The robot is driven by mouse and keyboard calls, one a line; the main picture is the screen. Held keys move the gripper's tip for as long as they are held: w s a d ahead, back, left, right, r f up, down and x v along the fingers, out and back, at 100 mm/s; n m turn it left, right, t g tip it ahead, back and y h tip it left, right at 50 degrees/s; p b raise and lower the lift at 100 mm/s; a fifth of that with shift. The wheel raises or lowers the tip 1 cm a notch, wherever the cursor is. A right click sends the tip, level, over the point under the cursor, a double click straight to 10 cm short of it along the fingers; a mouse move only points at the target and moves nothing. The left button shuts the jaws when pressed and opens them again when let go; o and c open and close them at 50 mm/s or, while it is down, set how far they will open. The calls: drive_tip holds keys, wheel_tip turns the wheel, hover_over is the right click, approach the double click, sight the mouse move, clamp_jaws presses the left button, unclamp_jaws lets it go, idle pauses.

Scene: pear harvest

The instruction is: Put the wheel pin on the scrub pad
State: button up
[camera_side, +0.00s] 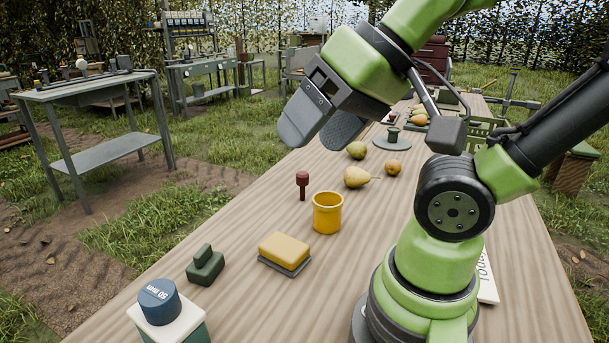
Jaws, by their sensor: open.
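The wheel pin, which looks like a dark red peg with a wider head (302,183), stands upright on the wooden table, left of the yellow cup. The scrub pad (285,250) is a yellow block with a grey underside, lying flat on the table nearer the camera, with its top bare. My gripper (322,132) is open, with its two dark fingers apart and nothing seen between them. In the picture it is above and slightly right of the pin, and not touching it.
A yellow cup (327,213) stands between pin and pad, to the right. Pears (357,177) and a round brown fruit (394,167) lie behind it. A stepped green block (205,265) and a blue cylinder (159,302) on a white-topped block are at front left.

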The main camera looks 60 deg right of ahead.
drive_tip(key=shift+w, duration=0.1)
drive_tip(key=w+d+m+h, duration=0.1)
drive_tip(key=w+d+m, duration=0.4)
drive_tip(key=w+m, duration=0.35)
drive_tip(key=m+g+h, duration=0.2)
drive_tip(key=m+g, duration=0.1)
drive_tip(key=m, duration=2.3)
hover_over(300, 181)
drive_tip(key=s, duration=0.3)
wheel_tip(300, 181, down, 19)
drive_tip(key=f, duration=0.1)
drive_tip(key=d+f, duration=0.1)
drive_tip(key=w+f, duration=0.1)
drive_tip(key=shift+w+d+f+m, duration=0.1)
drive_tip(key=shift+d+f+m, duration=0.05)
drive_tip(key=shift+m, duration=0.1)
drive_tip(key=shift+x, duration=3.2)
drive_tip(key=shift+w+d, duration=0.1)
drive_tip(key=shift+w, duration=0.05)
